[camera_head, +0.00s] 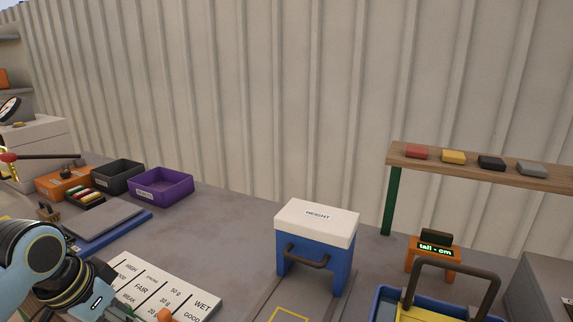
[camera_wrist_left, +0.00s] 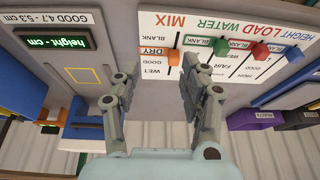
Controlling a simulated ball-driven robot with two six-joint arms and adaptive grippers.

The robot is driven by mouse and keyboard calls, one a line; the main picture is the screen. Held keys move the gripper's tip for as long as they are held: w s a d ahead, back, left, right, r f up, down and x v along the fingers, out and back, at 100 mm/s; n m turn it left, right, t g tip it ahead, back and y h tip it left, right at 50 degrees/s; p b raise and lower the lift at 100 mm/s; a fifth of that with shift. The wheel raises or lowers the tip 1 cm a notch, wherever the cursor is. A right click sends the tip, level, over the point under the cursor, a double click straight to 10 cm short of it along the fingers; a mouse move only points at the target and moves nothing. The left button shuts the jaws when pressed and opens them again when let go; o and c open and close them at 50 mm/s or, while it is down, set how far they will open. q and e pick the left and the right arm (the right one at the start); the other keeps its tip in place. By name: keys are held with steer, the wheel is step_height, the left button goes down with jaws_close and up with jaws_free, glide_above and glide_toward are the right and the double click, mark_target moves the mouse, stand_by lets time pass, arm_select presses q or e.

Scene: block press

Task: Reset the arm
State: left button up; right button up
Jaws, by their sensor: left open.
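My left arm comes in at the lower left of the head view; its fingers are not clearly visible there. In the left wrist view my left gripper (camera_wrist_left: 166,76) is open, with nothing between its two grey fingers. The fingers are over the near side of a white board (camera_wrist_left: 215,38), close to its orange marker (camera_wrist_left: 174,57). I cannot tell whether they touch it. The board also shows in the head view (camera_head: 160,290), partly hidden by my arm. My right gripper is in neither view.
A blue press with a white top (camera_head: 317,222) stands mid-table. A purple bin (camera_head: 163,187) and a black bin (camera_head: 117,174) are at the back left. A wooden shelf (camera_head: 485,163) holds coloured blocks at right. A blue tray with a dark handle (camera_head: 455,276) is at lower right.

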arm_select(q)
steer(key=s+d+r+n+y, duration=0.1)
steer(key=s+r+n, duration=0.15)
steer(key=s, duration=0.75)
steer(key=s+d+r+n+y, duration=0.1)
steer(key=s+r, duration=0.2)
steer(key=s, duration=0.7)
step_height(320, 180, down, 34)
steer(key=a+g+b, duration=0.1)
steer(key=a+b, duration=0.1)
steer(key=b, duration=0.7)
steer(key=s+f+g+b, duration=0.1)
steer(key=s+f+b, duration=0.4)
steer(key=s+f, duration=0.5)
steer(key=s+a+f+b, duration=0.1)
steer(key=s+f+b, duration=0.3)
steer(key=s+f, duration=0.6)
step_height(320, 180, down, 8)
steer(key=shift+s+a+g+b, duration=0.15)
steer(key=shift+a+g+b, duration=0.1)
steer(key=shift+g+b, duration=0.15)
